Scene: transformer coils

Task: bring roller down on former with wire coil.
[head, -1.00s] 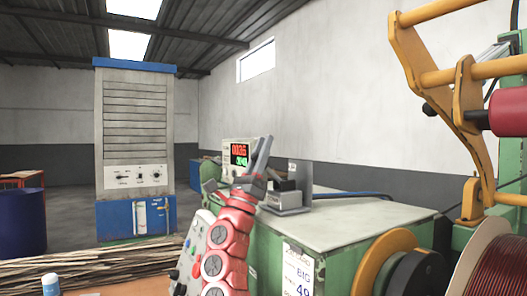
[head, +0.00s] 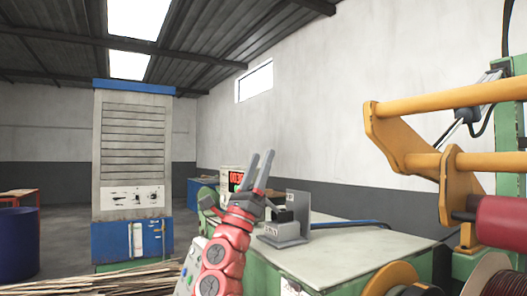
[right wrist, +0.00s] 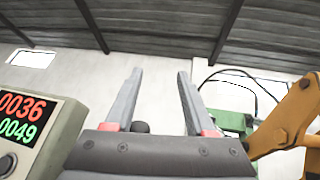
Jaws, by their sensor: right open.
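The roller (head: 503,222) is a dark red cylinder at the right edge of the head view, carried by yellow arms (head: 412,150). A former with copper-brown wire coil (head: 490,275) shows at the bottom right, close under the roller; I cannot tell whether they touch. My right gripper (head: 261,165) points up at the middle of the head view, open and empty, well left of the roller. It also shows open in the right wrist view (right wrist: 158,80). My left gripper is not in view.
A green machine table (head: 365,245) with a light top lies right of my right arm. A small grey metal device (head: 287,230) stands on it. A counter with red and green digits (right wrist: 22,118) is beside the gripper. A tall cabinet (head: 132,150) stands behind left.

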